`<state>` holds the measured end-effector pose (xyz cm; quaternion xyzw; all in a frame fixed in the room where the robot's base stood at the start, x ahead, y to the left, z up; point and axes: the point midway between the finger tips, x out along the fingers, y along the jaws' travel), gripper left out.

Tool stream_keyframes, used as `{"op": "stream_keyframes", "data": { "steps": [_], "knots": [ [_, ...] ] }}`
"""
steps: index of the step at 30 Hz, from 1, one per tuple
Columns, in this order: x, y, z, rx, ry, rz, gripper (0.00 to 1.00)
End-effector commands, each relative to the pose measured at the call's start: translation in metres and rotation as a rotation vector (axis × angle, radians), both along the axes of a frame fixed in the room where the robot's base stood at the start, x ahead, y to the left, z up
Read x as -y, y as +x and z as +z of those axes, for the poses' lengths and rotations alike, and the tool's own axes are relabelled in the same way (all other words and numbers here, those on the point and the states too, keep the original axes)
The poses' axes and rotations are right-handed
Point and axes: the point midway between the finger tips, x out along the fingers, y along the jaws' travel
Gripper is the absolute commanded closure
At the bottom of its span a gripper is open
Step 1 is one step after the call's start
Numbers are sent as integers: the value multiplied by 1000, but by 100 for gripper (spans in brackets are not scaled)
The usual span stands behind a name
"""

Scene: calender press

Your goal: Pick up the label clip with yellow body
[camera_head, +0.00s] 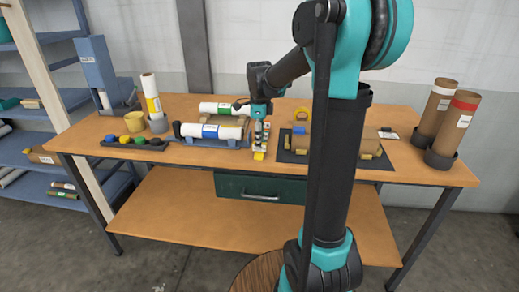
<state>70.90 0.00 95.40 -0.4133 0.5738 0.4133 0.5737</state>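A narrow light strip or rack (250,150) of small clip-like parts lies near the middle of the table. A small yellow piece (258,156) sits at its front end; it may be the label clip with yellow body, but it is too small to be sure. My gripper (260,118) points down over the back end of this row, behind the yellow piece and apart from it. The fingertips are too small to show whether they are open or shut, or whether they touch a part.
White rolls (212,131) lie on a blue cradle left of the strip. A dark mat (290,157) with a brown roll is on the right. A black tray (108,143) with coloured knobs stands left. Upright brown rolls (455,125) stand at the right end.

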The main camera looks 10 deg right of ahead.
Motion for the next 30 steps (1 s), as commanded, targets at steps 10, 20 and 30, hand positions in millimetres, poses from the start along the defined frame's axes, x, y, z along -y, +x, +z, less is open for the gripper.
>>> {"op": "stream_keyframes", "data": {
  "steps": [10, 20, 30],
  "knots": [
    [0, 0, -22, 0, 0, 0, 60],
    [0, 0, -21, 0, 0, 0, 89],
    [0, 0, -21, 0, 0, 0, 100]
  ]
}}
